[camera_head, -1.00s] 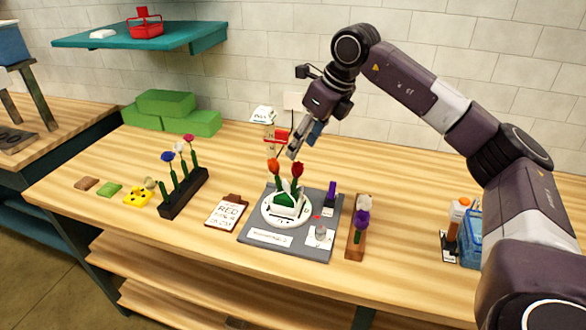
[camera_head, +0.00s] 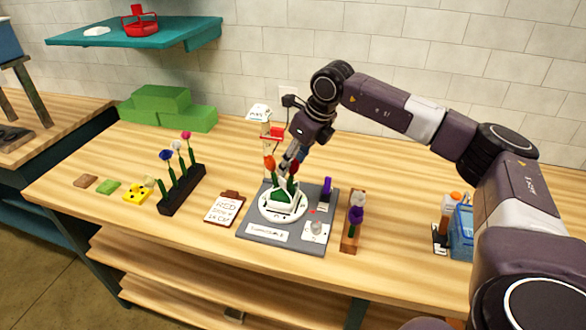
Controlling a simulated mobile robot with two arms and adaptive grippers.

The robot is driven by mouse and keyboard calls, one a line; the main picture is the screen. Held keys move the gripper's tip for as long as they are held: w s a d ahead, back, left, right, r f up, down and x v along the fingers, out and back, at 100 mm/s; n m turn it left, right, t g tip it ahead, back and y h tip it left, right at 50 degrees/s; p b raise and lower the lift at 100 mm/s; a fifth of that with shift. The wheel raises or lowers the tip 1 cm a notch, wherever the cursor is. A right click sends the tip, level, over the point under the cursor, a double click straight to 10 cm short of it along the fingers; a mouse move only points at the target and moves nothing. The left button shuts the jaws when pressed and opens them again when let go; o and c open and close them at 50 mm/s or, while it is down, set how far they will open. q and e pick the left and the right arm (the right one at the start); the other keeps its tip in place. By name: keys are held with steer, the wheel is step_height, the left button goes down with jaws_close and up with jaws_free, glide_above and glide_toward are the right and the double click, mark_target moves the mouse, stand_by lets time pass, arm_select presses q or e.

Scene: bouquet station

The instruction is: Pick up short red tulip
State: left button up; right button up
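A small arrangement stands in a white round dish (camera_head: 264,208) on a grey board (camera_head: 262,236). It holds an orange-red bloom (camera_head: 269,163) on the left and a darker red tulip (camera_head: 293,171) on the right, whose head sits slightly lower. Green leaves and a white part show below them. My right gripper (camera_head: 288,163) points down from behind, with its fingertips right at the darker red tulip's head. Whether the fingers touch or close on it is too small to tell. My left gripper is not in view.
A black rack (camera_head: 182,190) with several flowers stands left. A clipboard reading RED (camera_head: 225,208) lies between rack and board. A wooden holder (camera_head: 351,236) with a purple flower stands right of the board. A blue basket (camera_head: 461,232) is further right; green blocks (camera_head: 165,108) lie at the back left.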

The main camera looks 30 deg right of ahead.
steer(key=c, duration=0.7)
steer(key=shift+r, duration=0.15)
steer(key=shift+d+r+b, duration=0.1)
steer(key=shift+r+b, duration=0.25)
steer(key=shift+r, duration=0.25)
steer(key=b+v, duration=0.1)
steer(key=v, duration=0.1)
steer(key=w+v, duration=0.1)
steer(key=v, duration=0.2)
steer(key=shift+r+b, duration=0.4)
steer(key=shift+r, duration=0.05)
steer(key=shift+s+d+b, duration=0.7)
steer(key=shift+s+b, duration=0.15)
steer(key=shift+s, duration=1.4)
steer(key=shift+s+d+b, duration=0.75)
steer(key=shift+s+b, duration=0.15)
steer(key=shift+s, duration=1.35)
steer(key=shift+s+d+b, duration=0.7)
steer(key=shift+s+b, duration=0.15)
steer(key=shift+s, duration=1.4)
